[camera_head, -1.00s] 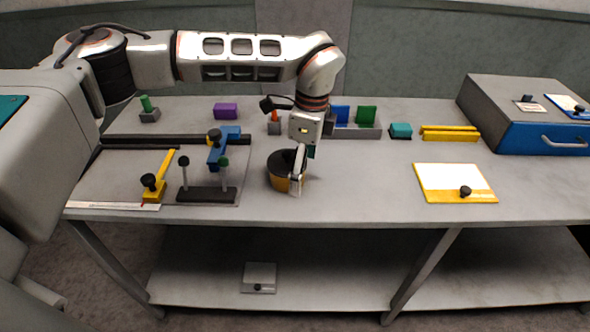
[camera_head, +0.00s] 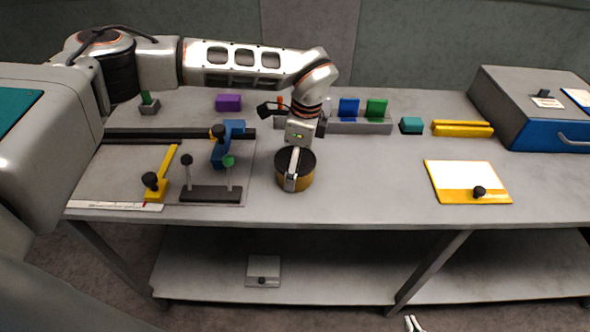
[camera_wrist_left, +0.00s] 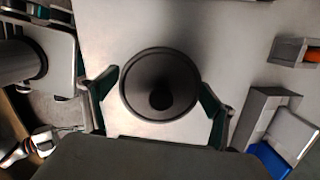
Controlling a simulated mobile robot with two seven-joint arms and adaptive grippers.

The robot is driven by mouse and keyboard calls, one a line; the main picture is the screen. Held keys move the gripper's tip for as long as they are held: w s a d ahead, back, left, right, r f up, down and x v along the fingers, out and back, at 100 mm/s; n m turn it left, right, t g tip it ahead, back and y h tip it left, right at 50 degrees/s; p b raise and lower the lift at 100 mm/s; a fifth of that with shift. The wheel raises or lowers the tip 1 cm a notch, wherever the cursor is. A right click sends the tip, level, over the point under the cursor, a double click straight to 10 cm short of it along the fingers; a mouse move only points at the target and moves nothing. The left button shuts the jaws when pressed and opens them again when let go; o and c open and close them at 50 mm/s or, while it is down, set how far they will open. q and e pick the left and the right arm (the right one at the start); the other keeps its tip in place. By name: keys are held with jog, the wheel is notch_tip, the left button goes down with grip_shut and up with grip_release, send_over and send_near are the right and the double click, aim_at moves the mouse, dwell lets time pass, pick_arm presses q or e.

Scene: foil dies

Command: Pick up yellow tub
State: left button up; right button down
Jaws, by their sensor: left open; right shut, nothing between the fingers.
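The yellow tub (camera_head: 296,180) is round, with a yellow side and a black lid with a knob. It stands upright on the grey bench, right of the fixture board. In the left wrist view its dark lid (camera_wrist_left: 159,82) shows from above. My left gripper (camera_head: 294,172) is over the tub, pointing down and partly covering it. The left wrist view shows its open fingers (camera_wrist_left: 160,92) on either side of the lid; contact cannot be told. My right gripper (camera_head: 413,324) is shut and empty at the bottom edge, in front of the bench, only its tips showing.
A fixture board (camera_head: 120,185) with clamps and posts lies left of the tub. Behind stands a grey rack (camera_head: 362,127) with blue and green plates. A yellow-edged white plate (camera_head: 468,180) and a blue-drawer cabinet (camera_head: 520,105) are right. Bench between tub and plate is clear.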

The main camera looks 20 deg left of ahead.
pick_arm(q)
jog(key=shift+a+f, duration=0.1)
jog(key=shift+f, duration=0.5)
jog(key=c, duration=1.1)
jog(key=shift+o, duration=0.2)
